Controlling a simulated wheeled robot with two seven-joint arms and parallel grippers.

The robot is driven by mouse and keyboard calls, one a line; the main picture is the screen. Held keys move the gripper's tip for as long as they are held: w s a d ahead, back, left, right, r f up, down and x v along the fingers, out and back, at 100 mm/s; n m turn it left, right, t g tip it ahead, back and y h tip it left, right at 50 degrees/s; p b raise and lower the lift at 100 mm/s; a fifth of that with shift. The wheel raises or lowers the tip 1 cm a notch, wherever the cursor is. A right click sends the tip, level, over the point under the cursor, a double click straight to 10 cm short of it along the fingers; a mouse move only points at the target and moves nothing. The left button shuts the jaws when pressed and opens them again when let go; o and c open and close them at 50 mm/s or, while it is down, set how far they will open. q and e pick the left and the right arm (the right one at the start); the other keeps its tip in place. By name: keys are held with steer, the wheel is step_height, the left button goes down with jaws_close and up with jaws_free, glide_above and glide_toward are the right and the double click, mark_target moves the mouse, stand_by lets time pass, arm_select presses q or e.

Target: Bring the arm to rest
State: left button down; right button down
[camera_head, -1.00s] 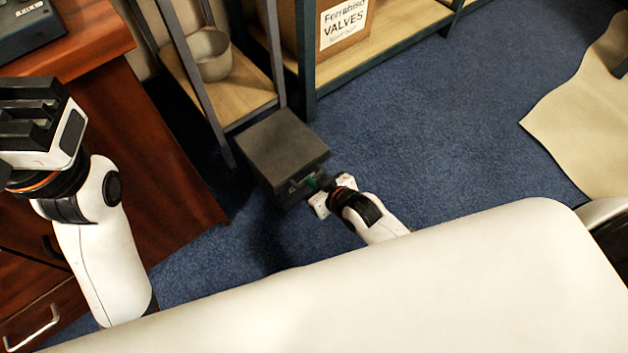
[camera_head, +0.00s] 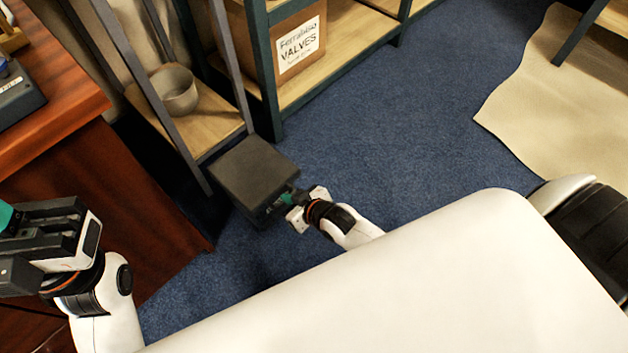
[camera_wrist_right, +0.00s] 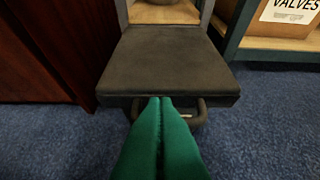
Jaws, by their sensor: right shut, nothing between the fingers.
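My right gripper (camera_head: 286,199) is low over the floor, beside the handle side of a dark grey box (camera_head: 256,170). In the right wrist view its green fingers (camera_wrist_right: 160,102) are pressed together with nothing between them. They point at the box (camera_wrist_right: 168,62); the dark handle (camera_wrist_right: 195,112) shows behind and beside the fingertips. I cannot tell whether the tips touch it. My left gripper (camera_head: 8,218) is at the left edge of the head view, partly cut off, with a bit of green finger showing; its opening is hidden.
A shelf rack with a grey pot (camera_head: 176,92) stands behind the box. A cardboard box marked VALVES (camera_head: 290,50) sits on the shelf to its right. A reddish wooden desk (camera_head: 110,180) is at left. Blue carpet (camera_head: 400,130) is clear at right, up to a beige mat (camera_head: 530,110).

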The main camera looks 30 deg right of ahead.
steer(key=p+v, duration=0.4)
steer(key=v, duration=0.6)
